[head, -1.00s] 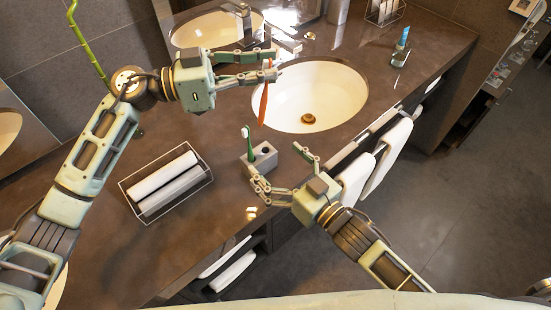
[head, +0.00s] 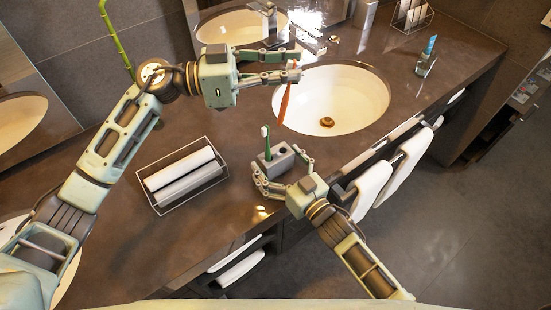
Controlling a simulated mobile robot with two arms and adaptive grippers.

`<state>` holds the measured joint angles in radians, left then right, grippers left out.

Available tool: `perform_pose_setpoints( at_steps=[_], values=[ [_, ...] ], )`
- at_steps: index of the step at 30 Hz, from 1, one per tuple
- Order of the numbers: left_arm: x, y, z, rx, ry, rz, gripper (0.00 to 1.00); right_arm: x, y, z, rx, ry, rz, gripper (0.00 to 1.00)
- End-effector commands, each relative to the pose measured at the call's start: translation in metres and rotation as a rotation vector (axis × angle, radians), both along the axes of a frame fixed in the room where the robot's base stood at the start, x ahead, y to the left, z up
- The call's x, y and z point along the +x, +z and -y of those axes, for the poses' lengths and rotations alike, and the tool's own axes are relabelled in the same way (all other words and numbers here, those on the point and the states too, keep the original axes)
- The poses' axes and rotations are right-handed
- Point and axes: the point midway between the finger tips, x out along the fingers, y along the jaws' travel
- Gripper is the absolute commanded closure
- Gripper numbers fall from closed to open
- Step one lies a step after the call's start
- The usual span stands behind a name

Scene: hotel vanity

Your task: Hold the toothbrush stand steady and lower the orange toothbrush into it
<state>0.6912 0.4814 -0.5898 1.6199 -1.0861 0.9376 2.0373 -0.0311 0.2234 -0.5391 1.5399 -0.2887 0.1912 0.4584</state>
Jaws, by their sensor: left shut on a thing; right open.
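The grey toothbrush stand (head: 285,162) sits on the brown counter in front of the sink, with a green toothbrush (head: 266,148) upright in it. My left gripper (head: 294,66) is shut on the orange toothbrush (head: 284,104), near its top. The brush hangs slightly tilted, its lower end above and behind the stand. My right gripper (head: 281,170) is open at the stand's front, one finger on its left side and one on its right. I cannot tell whether these fingers touch the stand.
A wire tray with rolled white towels (head: 180,170) stands left of the stand. The sink (head: 345,92) is behind it. A bottle (head: 427,57) stands at the back right. White towels (head: 372,188) hang along the counter's front edge.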

Motion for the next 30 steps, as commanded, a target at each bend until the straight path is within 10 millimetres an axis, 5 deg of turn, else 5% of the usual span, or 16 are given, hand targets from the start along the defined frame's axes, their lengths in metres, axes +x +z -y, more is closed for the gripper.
perform_pose_setpoints(
  at_steps=[11, 30],
  values=[
    [-0.0001, 0.0002, 0.0, 0.0, 0.0, 0.0, 1.0, 0.0047, 0.0002, -0.0037, 0.001, 0.0, -0.001, 0.08],
    [-0.0001, 0.0002, 0.0, 0.0, 0.0, 0.0, 1.0, 0.0046, 0.0003, -0.0033, 0.0, 0.0, 0.0, 0.62]
  ],
)
